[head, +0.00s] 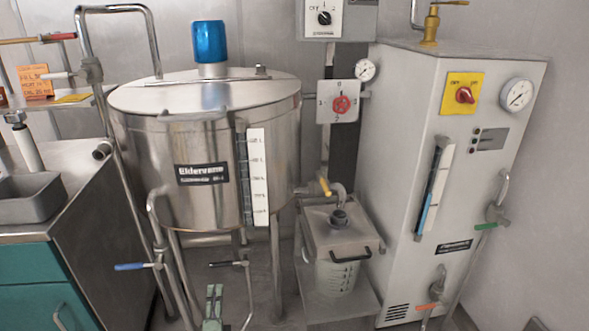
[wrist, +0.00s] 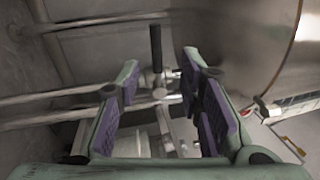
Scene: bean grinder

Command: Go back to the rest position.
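My gripper (head: 213,305) shows at the bottom of the head view, low in front of the steel tank (head: 205,130). In the wrist view my gripper (wrist: 160,78) has its two purple-padded fingers well apart, with nothing held. A black-handled valve (wrist: 156,50) shows in the gap between the fingers; I cannot tell how far beyond the fingertips it is.
Steel tank legs and pipes (head: 173,270) stand close around my gripper. A blue-handled valve (head: 130,266) is to its left. A lidded container (head: 335,265) and a grey cabinet (head: 400,150) stand to the right. A teal-fronted counter (head: 25,285) is at the left.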

